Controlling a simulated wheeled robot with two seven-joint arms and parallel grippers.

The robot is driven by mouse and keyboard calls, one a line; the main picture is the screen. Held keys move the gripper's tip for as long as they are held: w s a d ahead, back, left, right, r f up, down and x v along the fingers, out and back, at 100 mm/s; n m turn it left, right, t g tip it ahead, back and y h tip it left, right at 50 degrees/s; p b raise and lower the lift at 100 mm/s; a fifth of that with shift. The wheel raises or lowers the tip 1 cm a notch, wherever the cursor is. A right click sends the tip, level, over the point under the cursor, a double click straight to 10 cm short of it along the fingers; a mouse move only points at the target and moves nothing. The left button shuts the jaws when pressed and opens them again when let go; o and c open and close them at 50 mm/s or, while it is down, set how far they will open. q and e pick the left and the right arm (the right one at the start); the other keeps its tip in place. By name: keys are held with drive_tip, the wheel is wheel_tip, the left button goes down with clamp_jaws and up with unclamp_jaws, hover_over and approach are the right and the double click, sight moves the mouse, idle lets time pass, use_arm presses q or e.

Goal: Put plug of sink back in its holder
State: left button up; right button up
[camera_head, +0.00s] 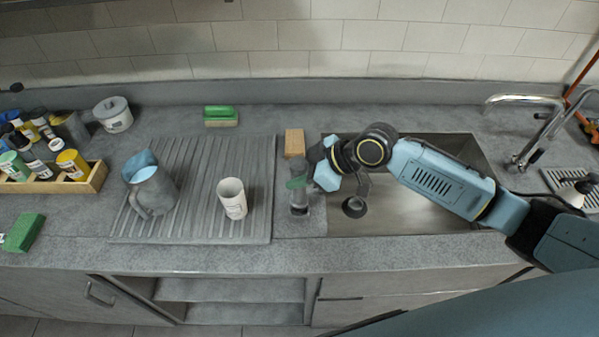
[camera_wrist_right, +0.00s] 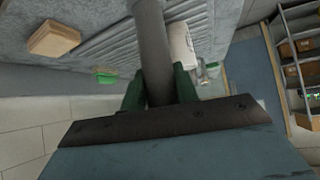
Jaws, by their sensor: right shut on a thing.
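The plug looks like a long grey tube (camera_head: 298,200). It stands roughly upright at the counter strip between the ribbed drainboard and the sink (camera_head: 420,213). My right gripper (camera_head: 297,183) reaches over from the sink side, with its green fingers shut around the tube. The right wrist view shows the grey tube (camera_wrist_right: 153,45) between the green fingers (camera_wrist_right: 158,88). I cannot make out a separate holder, nor whether the tube's lower end rests in one. A dark round fitting (camera_head: 354,207) shows on the sink floor. My left gripper is not in view.
A white cup (camera_head: 232,198) and a metal jug (camera_head: 152,188) stand on the drainboard (camera_head: 195,225). A wooden block (camera_head: 294,142) lies just behind the tube. A green sponge (camera_head: 221,116) lies further back. A faucet (camera_head: 535,135) stands right of the sink.

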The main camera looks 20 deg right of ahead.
drive_tip(key=shift+f+b, duration=1)
drive_tip(key=shift+f, duration=0.6)
drive_tip(key=o, duration=1.1)
drive_tip(key=shift+d, duration=0.1)
drive_tip(key=b+v, duration=0.1)
drive_tip(key=v, duration=1.2)
drive_tip(key=shift+s+r, duration=0.1)
drive_tip(key=shift+s, duration=0.05)
